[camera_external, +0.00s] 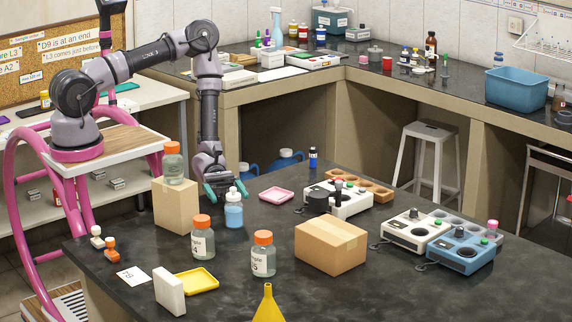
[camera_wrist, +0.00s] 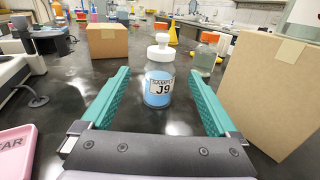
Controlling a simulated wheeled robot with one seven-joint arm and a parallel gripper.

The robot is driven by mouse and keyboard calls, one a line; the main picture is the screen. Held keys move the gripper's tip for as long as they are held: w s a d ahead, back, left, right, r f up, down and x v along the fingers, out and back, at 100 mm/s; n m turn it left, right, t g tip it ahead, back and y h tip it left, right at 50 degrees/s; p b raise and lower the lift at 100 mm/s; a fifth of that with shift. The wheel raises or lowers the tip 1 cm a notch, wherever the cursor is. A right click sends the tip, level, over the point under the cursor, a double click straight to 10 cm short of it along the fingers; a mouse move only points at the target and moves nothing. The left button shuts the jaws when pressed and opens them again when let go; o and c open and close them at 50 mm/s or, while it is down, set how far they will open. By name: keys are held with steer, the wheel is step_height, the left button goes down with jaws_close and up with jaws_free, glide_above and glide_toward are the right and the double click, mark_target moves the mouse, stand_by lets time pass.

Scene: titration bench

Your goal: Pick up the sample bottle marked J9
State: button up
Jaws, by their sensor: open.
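The sample bottle marked J9 (camera_wrist: 158,88) stands upright on the dark bench, with a white cap, blue liquid and a label facing the wrist camera. In the external view the blue bottle (camera_external: 233,213) stands just in front of my gripper (camera_external: 227,180). My gripper's green fingers are open and empty. In the wrist view the bottle shows between the two fingers (camera_wrist: 158,80), with a visible gap on each side. Whether it is fully between the fingertips or slightly beyond them, I cannot tell.
A tall cardboard box (camera_external: 176,205) with an orange-capped bottle (camera_external: 173,163) on it stands close at left. Orange-capped bottles (camera_external: 203,240) (camera_external: 263,257) and a cardboard box (camera_external: 331,245) stand nearer the camera. A pink tray (camera_external: 276,195) and stirrer devices (camera_external: 345,203) lie to the right.

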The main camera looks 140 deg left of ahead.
mark_target(236, 209)
steer(key=x, duration=0.3)
steer(key=shift+w+d, duration=0.1)
steer(key=shift+w, duration=0.2)
steer(key=x, duration=0.3)
steer(key=f+x, duration=0.1)
steer(key=x, duration=0.1)
steer(key=shift+w+d, duration=0.1)
steer(key=shift+r, duration=0.1)
jaws_close()
